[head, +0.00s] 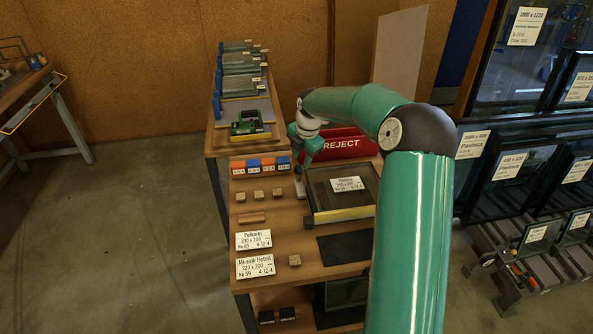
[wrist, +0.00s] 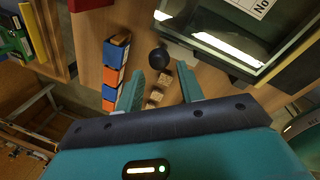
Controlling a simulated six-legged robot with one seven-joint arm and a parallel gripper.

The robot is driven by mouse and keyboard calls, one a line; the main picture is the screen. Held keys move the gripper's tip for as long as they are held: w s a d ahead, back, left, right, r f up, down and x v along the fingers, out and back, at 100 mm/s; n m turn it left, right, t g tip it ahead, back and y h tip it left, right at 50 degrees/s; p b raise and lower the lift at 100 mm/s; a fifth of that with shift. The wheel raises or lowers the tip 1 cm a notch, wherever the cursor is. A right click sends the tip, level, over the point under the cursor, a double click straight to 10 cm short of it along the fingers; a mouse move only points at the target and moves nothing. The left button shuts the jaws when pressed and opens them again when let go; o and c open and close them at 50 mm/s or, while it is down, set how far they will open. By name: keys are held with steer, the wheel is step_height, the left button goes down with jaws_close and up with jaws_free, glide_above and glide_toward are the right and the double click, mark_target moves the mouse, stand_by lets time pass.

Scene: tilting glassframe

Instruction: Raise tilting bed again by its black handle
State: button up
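The tilting bed (head: 318,190) lies low, roughly flat, on the wooden bench, with a labelled glass pane (head: 345,196) in it and a yellow strip along its near edge. In the wrist view, the glass and dark frame (wrist: 235,62) fill the upper right. A round black handle knob (wrist: 158,58) shows beside the frame. My gripper (wrist: 160,76) is open, its two teal fingers pointing toward the knob, which appears just beyond and between the fingertips. Contact cannot be told.
A red REJECT bin (head: 340,143) stands behind the bed. Orange and blue boxes (head: 260,166) and several small wooden blocks (head: 258,196) lie left of it. Label cards (head: 254,240) and a dark mat (head: 343,247) lie in front. Glass racks (head: 520,165) stand at right.

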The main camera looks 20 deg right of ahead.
mark_target(298, 166)
steer(key=f, duration=0.4)
steer(key=w+f, duration=0.1)
steer(key=f, duration=0.1)
steer(key=shift+w+a+f, duration=0.1)
steer(key=shift+a+f, duration=0.05)
steer(key=shift+a, duration=0.15)
jaws_close()
